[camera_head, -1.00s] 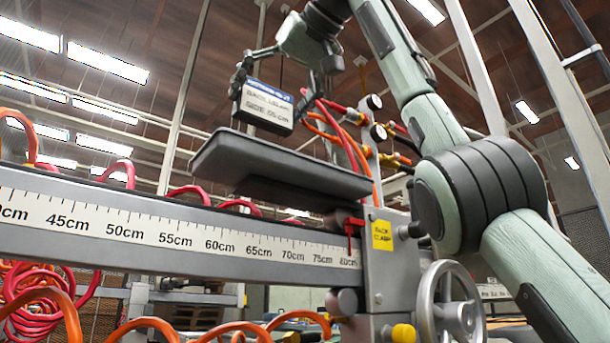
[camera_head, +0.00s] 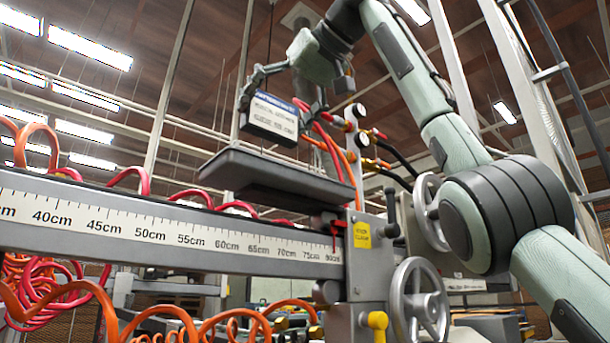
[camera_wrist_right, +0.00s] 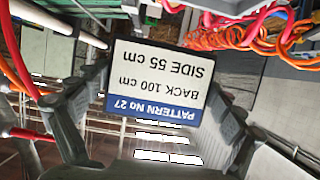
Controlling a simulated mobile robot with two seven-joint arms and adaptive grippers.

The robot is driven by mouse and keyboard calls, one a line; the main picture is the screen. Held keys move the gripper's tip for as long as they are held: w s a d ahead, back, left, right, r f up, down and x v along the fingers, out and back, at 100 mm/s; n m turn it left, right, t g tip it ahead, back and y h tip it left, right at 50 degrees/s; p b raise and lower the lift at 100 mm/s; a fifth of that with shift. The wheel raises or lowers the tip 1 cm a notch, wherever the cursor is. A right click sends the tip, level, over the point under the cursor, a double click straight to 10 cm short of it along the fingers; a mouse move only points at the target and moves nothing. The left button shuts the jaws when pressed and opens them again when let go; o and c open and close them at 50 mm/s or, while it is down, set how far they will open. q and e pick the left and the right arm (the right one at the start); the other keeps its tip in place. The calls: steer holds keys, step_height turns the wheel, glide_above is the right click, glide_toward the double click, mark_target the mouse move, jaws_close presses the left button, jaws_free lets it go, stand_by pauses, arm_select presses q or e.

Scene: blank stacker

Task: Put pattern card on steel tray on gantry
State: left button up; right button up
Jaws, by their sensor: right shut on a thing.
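The pattern card (camera_head: 271,119) is a small white block with a blue band. In the right wrist view the card (camera_wrist_right: 158,82) reads "PATTERN No 27, BACK 100 cm, SIDE 55 cm", upside down. My right gripper (camera_head: 276,104) is shut on it, with one finger at each side. The dark steel tray (camera_head: 275,176) sits on the gantry (camera_head: 170,232), by the right end of its scale. The card is above the tray in the head view, with a small gap showing below it. The tray's inner floor is hidden from this low angle. My left gripper is out of view.
Red and orange coiled hoses (camera_head: 60,285) run along and below the gantry. A post with gauges and hose fittings (camera_head: 357,140) stands close behind the tray's right end. A handwheel (camera_head: 418,305) and yellow label (camera_head: 362,235) are at the gantry's right end.

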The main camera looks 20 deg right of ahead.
steer(key=d+f, duration=0.1)
steer(key=d, duration=0.1)
steer(key=w+d+f, duration=0.1)
steer(key=d+f, duration=0.1)
steer(key=d, duration=0.1)
steer(key=w+d+f, duration=0.1)
steer(key=d, duration=0.1)
steer(key=shift+w+d+f, duration=0.2)
steer(key=shift+d+f, duration=0.2)
steer(key=shift+a+f, duration=0.1)
steer(key=shift+f, duration=0.5)
step_height(320, 180, down, 3)
steer(key=shift+r, duration=0.2)
steer(key=shift+s, duration=0.1)
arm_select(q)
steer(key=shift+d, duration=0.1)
arm_select(e)
steer(key=shift+f, duration=0.1)
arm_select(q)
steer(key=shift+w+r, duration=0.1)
